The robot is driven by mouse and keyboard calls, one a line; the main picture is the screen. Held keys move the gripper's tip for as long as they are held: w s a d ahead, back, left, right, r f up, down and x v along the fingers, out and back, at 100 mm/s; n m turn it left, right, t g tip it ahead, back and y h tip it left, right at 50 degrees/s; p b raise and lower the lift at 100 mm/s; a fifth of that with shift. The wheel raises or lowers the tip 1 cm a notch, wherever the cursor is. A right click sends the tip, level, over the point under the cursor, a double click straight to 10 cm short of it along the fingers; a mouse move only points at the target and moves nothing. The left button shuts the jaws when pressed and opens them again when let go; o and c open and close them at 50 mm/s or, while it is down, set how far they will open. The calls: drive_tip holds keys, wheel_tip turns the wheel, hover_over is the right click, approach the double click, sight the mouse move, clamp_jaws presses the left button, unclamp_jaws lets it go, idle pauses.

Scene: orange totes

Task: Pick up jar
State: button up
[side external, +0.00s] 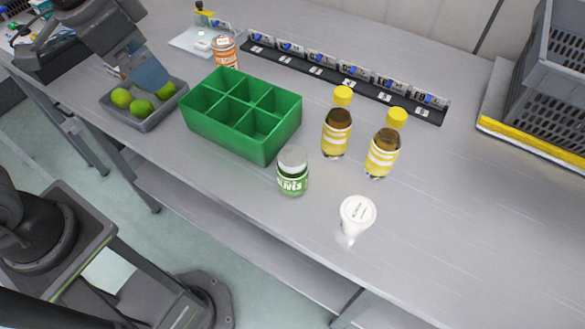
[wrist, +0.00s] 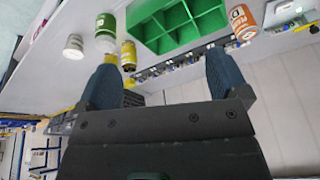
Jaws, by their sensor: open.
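A green-labelled jar with a pale grey lid (side external: 292,171) stands upright on the grey table, by the front right corner of the green divided box. It also shows in the wrist view (wrist: 106,31), at the upper left. My gripper (side external: 150,78) is at the upper left of the side view, by the tray of green fruit and apart from both jars. Its blue fingers (wrist: 161,57) are spread with nothing between them.
The green divided box (side external: 250,145) has empty compartments. A grey tray (side external: 155,123) holds green fruit. Two yellow-capped bottles (side external: 337,132) (side external: 383,153) and a white container (side external: 357,215) stand right of the green jar. A labelled rack (side external: 345,78) runs behind.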

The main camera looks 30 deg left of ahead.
drive_tip(key=w+d+f+m+g, duration=0.2)
drive_tip(key=w+d+m, duration=0.35)
drive_tip(key=d, duration=0.35)
drive_tip(key=m+g, duration=0.2)
drive_tip(key=m, duration=0.2)
hover_over(293, 155)
wheel_tip(293, 155, down, 6)
drive_tip(key=shift+y, duration=0.4)
drive_tip(key=f, duration=0.8)
drive_tip(key=shift+s+f, duration=0.2)
drive_tip(key=shift+s, duration=0.1)
drive_tip(key=f, duration=0.5)
drive_tip(key=shift+w, duration=0.2)
drive_tip(key=shift+n, duration=0.25)
drive_tip(key=c, duration=1.2)
drive_tip(key=shift+c, duration=0.2)
